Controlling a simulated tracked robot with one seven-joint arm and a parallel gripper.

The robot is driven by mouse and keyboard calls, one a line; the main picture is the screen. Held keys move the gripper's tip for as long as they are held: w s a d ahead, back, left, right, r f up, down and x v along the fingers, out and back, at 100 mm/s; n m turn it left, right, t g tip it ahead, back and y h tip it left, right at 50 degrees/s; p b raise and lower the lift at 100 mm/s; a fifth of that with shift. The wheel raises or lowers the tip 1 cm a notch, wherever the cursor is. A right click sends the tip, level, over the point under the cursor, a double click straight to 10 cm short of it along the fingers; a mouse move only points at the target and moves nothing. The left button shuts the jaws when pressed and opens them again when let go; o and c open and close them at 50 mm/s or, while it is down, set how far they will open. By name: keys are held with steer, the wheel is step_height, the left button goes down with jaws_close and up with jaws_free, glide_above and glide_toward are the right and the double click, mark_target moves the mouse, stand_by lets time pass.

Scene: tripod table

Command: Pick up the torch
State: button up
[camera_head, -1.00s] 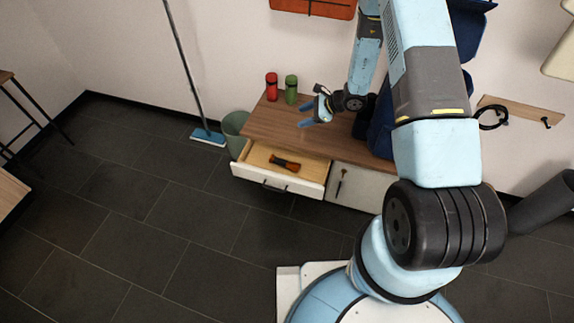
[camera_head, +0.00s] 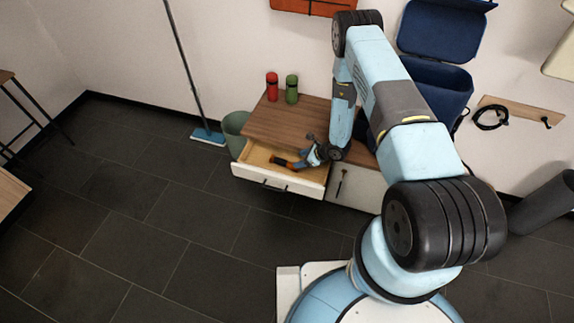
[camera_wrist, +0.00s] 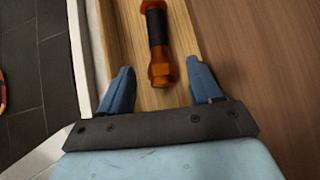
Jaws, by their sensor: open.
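The torch (camera_wrist: 158,45) is orange with a black grip and lies in the open drawer. In the wrist view it runs up the picture, with its wide orange end nearest my gripper (camera_wrist: 160,84). My gripper is open, with one blue finger to each side of the torch's line; the torch's near end lies between and just ahead of the fingertips. In the head view the torch (camera_head: 280,161) shows partly, and my gripper (camera_head: 301,163) is at its right end, over the drawer (camera_head: 262,177), hiding part of it.
The wooden cabinet top (camera_head: 265,125) carries a red canister (camera_head: 272,87) and a green canister (camera_head: 291,89).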

mark_target(290, 163)
steer(key=shift+s+x, duration=0.2)
steer(key=shift+x, duration=4.1)
steer(key=shift+f, duration=0.1)
steer(key=c, duration=1.1)
steer(key=shift+c, duration=0.2)
